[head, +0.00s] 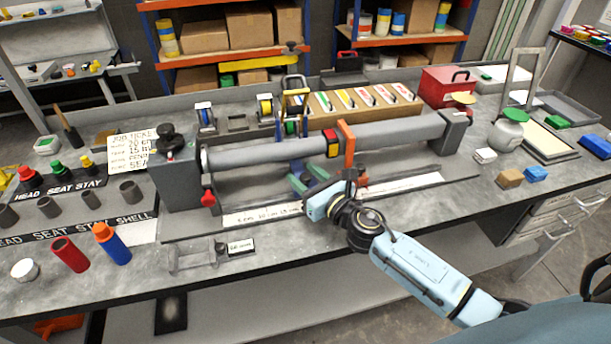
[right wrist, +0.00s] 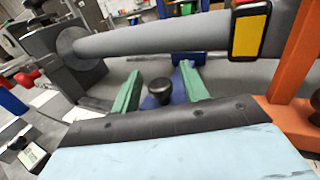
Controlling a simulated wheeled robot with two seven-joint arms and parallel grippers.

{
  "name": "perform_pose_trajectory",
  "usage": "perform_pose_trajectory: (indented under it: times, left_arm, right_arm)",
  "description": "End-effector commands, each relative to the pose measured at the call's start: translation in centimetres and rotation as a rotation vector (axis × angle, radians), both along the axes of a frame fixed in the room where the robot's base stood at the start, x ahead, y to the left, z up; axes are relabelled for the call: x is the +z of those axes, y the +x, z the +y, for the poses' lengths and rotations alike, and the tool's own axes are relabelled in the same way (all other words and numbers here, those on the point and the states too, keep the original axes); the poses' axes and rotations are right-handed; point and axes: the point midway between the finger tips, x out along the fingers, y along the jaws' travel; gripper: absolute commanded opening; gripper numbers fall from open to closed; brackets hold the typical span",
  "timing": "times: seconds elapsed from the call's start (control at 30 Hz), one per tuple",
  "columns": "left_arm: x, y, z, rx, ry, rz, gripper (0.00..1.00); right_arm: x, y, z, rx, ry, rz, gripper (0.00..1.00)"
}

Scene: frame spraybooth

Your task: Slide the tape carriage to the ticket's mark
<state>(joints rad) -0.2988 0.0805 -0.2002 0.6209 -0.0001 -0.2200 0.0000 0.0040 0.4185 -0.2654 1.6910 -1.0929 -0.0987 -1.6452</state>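The blue tape carriage shows in the right wrist view with a round black knob (right wrist: 160,91); in the head view its blue body is mostly hidden by my right gripper. My right gripper (head: 303,176) is open, and its green fingers stand on either side of the knob, with a gap visible to each. A long grey roll (head: 265,153) runs above it, with an orange bracket (head: 347,146) and a red-and-yellow block (head: 331,143) to the right. The scale strip (head: 262,215) lies in front, partly hidden by my arm. The job ticket (head: 130,151) stands left; its writing is only partly legible. My left gripper is out of view.
A grey end block (head: 178,182) with a black knob holds the roll's left end. A tray of coloured boxes (head: 365,100) stands behind. The bench front right of the strip is mostly clear.

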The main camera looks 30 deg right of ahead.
Motion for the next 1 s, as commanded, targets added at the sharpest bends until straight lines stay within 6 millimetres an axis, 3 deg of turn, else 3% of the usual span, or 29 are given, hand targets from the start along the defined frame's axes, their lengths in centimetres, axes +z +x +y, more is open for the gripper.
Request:
perform_pose_trajectory:
  times: [0.37, 1.0]
  left_arm:
    - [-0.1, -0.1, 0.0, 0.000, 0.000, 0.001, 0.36]
    - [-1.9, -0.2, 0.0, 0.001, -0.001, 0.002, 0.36]
  right_arm:
    - [-0.2, -0.7, -0.1, 0.000, 0.000, 0.002, 0.44]
    - [-0.3, -11.4, -2.2, 0.000, 0.001, 0.002, 0.44]
